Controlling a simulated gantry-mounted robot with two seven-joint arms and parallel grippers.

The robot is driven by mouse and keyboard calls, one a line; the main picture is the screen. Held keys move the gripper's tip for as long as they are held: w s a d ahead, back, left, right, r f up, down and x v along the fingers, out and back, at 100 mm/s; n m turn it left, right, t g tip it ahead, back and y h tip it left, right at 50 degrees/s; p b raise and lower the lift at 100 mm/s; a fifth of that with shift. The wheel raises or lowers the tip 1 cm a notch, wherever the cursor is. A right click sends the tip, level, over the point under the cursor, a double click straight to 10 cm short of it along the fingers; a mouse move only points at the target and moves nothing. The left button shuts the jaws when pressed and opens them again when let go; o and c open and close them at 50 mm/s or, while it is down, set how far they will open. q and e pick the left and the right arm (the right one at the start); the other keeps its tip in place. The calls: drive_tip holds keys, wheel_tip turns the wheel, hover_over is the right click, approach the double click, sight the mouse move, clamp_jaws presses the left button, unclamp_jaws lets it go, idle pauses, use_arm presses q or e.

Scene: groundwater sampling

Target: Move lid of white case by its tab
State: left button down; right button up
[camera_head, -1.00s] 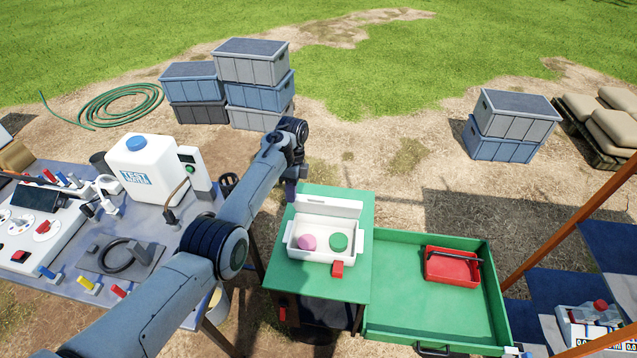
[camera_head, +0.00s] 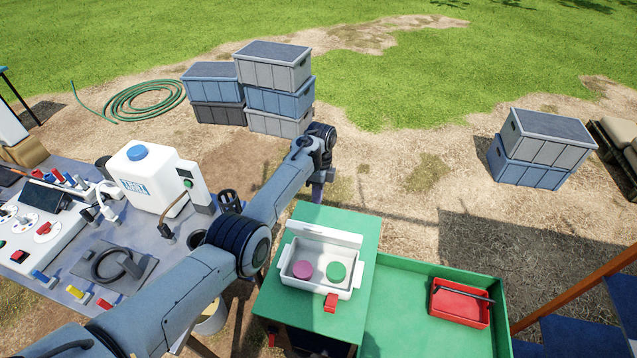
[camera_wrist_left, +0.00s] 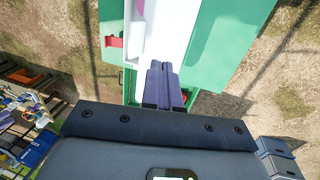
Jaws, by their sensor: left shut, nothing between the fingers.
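The white case (camera_head: 288,279) stands on a green-topped table, open toward me. Its lid (camera_head: 325,233) stands raised along the back edge. A red tab (camera_head: 331,303) sticks out at the case's front; a red piece also shows in the left wrist view (camera_wrist_left: 113,42). A pink disc (camera_head: 302,270) and a green disc (camera_head: 336,271) lie inside. My left gripper (camera_head: 318,196) is behind the lid. In the left wrist view its fingers (camera_wrist_left: 164,68) are shut and empty, in front of a white surface; I cannot tell whether they touch it. My right gripper is not in view.
A green tray (camera_head: 400,320) with a red box (camera_head: 459,303) adjoins the table's right side. A metal bench (camera_head: 150,240) with a white tank (camera_head: 150,185) stands left. Stacked crates (camera_head: 275,85) stand beyond. The ground behind the table is open.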

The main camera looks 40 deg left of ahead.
sight(325, 235)
use_arm(q)
drive_tip(key=f, duration=0.1)
drive_tip(key=s+f+p, duration=0.1)
drive_tip(key=f, duration=0.1)
drive_tip(key=s+d+f+p, duration=0.1)
drive_tip(key=shift+s+f, duration=0.25)
drive_tip(key=shift+f, duration=0.1)
drive_tip(key=shift+s+d+f+p, duration=0.35)
drive_tip(key=shift+s+f+p, duration=0.25)
drive_tip(key=shift+s, duration=0.2)
drive_tip(key=shift+d+r, duration=0.1)
drive_tip(key=shift+d, duration=0.05)
